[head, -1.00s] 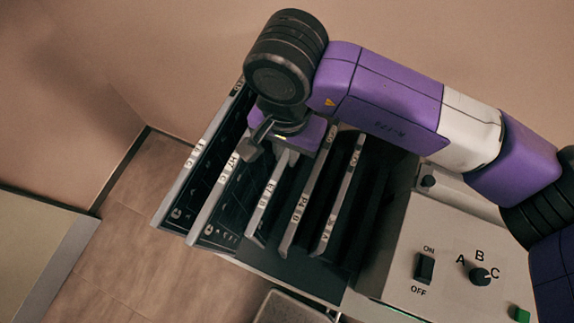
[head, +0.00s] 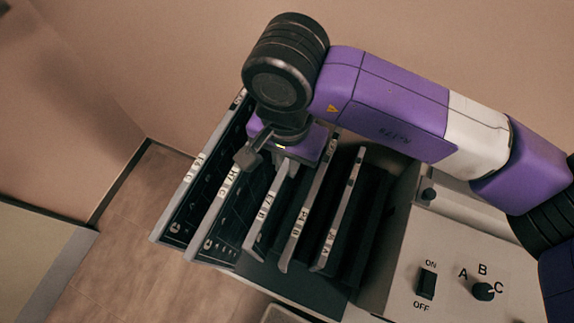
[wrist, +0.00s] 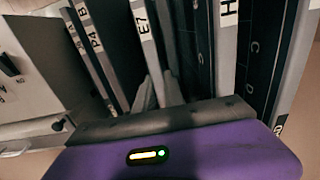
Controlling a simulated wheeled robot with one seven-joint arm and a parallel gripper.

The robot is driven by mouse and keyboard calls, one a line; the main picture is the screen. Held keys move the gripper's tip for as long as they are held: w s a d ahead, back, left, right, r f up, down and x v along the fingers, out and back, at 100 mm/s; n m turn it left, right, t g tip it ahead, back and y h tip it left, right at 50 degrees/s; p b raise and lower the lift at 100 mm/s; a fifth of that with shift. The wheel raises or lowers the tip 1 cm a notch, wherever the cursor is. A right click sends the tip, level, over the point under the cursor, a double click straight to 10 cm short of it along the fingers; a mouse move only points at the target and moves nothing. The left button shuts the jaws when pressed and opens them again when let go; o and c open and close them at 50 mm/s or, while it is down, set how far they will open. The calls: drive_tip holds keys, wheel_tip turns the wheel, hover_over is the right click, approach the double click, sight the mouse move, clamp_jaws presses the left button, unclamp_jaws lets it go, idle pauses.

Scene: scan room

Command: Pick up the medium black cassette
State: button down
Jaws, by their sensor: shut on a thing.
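Several dark cassettes with pale labelled front edges stand upright side by side in a rack. The medium black cassette, labelled E7 B (head: 265,210), is in the middle of the row; its edge also shows in the wrist view (wrist: 143,30). My gripper (head: 286,166) is above the row, shut on the E7 cassette near its far upper end. In the wrist view the two fingers (wrist: 158,90) lie on either side of its edge. The cassette's lower part is hidden in the rack, and I cannot tell whether it is lifted.
Larger cassettes, one labelled H7 C (head: 215,215), stand close on the left. The P4 B cassette (head: 300,220) and a smaller A cassette (head: 340,215) stand on the right. A control panel (head: 455,265) with a switch and a dial is further right. A wall is behind.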

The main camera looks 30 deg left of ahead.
wheel_tip(320, 180, up, 19)
drive_tip(key=b, duration=0.3)
idle(0.4)
wheel_tip(320, 180, up, 9)
drive_tip(key=p, duration=0.4)
idle(0.8)
drive_tip(key=shift+f, duration=0.1)
